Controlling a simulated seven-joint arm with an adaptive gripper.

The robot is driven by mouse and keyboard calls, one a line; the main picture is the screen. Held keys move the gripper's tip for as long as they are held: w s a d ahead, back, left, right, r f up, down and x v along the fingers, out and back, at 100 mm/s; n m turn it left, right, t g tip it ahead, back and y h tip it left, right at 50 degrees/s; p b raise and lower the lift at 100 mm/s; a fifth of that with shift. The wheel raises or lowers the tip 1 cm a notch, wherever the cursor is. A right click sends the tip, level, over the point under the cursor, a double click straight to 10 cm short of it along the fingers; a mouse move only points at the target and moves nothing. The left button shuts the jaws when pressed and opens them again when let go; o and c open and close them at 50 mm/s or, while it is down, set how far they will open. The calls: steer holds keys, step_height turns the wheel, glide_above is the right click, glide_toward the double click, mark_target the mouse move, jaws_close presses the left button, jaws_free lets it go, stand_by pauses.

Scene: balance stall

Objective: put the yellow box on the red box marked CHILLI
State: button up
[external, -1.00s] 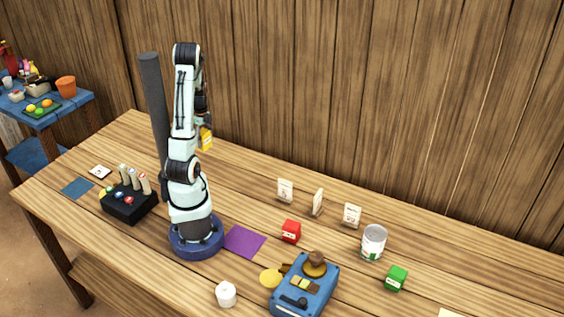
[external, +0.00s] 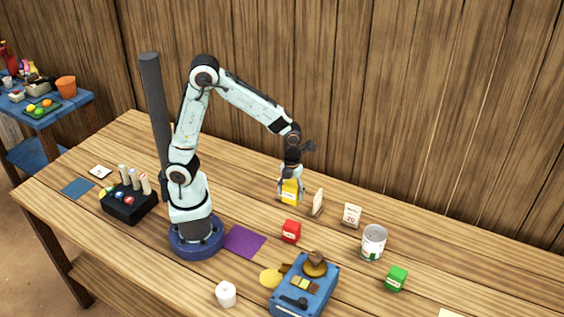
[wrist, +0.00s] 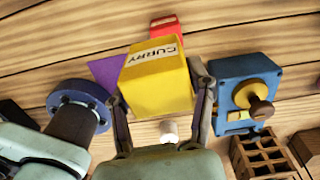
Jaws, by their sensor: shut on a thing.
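The yellow box (external: 291,192) is held upright between the fingers of my gripper (external: 290,188), above the table. In the wrist view the yellow box (wrist: 156,85) fills the space between both fingertips (wrist: 160,98), and its label reads CURRY. The red box (external: 291,231) sits on the table, below and a little toward the camera from the held box in the external view. In the wrist view the red box (wrist: 165,24) shows partly behind the yellow box; its label is too small to read. Nothing is seen on top of the red box.
A purple mat (external: 244,242) lies left of the red box, and a blue balance device (external: 305,287) stands in front. A white object (external: 226,294) stands near the front.

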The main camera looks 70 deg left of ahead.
mark_target(291, 225)
steer(key=shift+m, duration=0.3)
steer(key=f, duration=0.2)
steer(key=d+f, duration=0.1)
steer(key=f, duration=0.5)
steer(key=shift+s+d, duration=0.15)
steer(key=shift+d, duration=0.15)
steer(key=shift+f, duration=0.15)
steer(key=o, duration=1.2)
